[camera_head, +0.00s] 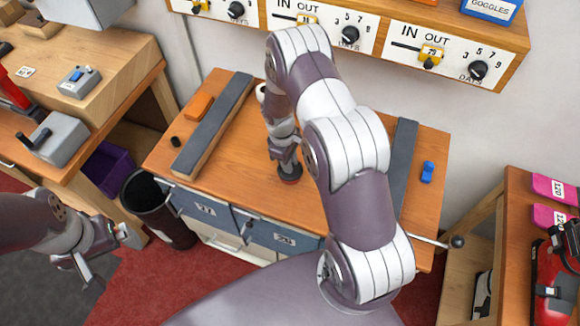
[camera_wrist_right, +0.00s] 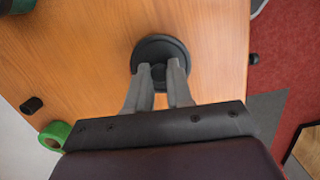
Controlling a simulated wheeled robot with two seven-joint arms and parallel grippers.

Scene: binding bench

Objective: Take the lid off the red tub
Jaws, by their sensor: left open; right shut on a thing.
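The red tub (camera_head: 291,180) stands on the wooden bench top, small and mostly hidden under my right gripper (camera_head: 287,162) in the head view. In the right wrist view a dark round lid (camera_wrist_right: 160,45) fills the space in front of my right gripper (camera_wrist_right: 161,75), whose fingers are shut on the lid's knob. The tub's red body is hidden in that view. I cannot tell whether there is a gap between lid and tub. My left gripper (camera_head: 106,256) is open and empty, low at the left, away from the bench top.
Two long dark bars (camera_head: 214,125) lie toward the bench's sides. An orange block (camera_head: 198,107) is at the back left, a blue piece (camera_head: 427,172) at the right. A green ring (camera_wrist_right: 55,135) shows in the wrist view. A black bin (camera_head: 148,192) stands left of the drawers.

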